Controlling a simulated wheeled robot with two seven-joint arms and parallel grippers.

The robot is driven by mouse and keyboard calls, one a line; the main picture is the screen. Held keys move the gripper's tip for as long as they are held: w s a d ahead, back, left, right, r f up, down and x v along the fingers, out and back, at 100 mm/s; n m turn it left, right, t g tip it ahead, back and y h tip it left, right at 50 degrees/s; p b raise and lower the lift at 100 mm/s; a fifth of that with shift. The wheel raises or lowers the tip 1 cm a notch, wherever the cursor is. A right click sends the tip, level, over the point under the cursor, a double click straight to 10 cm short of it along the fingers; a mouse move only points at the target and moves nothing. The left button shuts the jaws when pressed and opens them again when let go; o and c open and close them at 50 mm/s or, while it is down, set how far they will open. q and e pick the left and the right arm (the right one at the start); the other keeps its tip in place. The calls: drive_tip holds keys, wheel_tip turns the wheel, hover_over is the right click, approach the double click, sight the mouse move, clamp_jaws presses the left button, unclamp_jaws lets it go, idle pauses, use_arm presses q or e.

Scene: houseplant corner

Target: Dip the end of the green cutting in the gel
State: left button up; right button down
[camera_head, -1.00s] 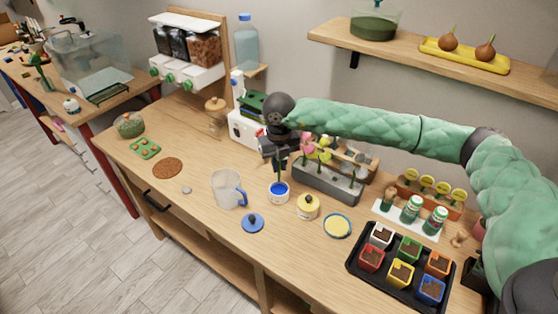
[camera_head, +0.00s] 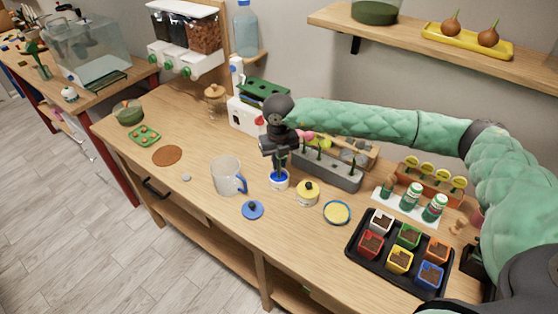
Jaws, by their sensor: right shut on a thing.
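My right gripper (camera_head: 279,158) points down just above a small white pot with a blue band (camera_head: 279,185). It is shut on the green cutting, which is mostly hidden by the fingers; its lower end is at the pot's mouth, and I cannot tell how deep it reaches. The pot is open and has blue gel inside. A blue lid (camera_head: 252,210) with a knob lies on the table in front of it. My left gripper is not in view.
A clear jug with a blue handle (camera_head: 226,177) stands left of the pot, a yellow-lidded jar (camera_head: 307,194) right of it. A grey planter (camera_head: 330,170) with stems is behind. A black tray (camera_head: 368,265) of coloured pots is at right. The table's front left is fairly clear.

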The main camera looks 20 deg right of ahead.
drive_tip(key=shift+f+b, duration=0.5)
idle(0.9)
drive_tip(key=shift+f+b, duration=0.1)
drive_tip(key=shift+b, duration=0.4)
idle(2.2)
drive_tip(key=shift+r+p, duration=0.55)
drive_tip(key=shift+r, duration=3)
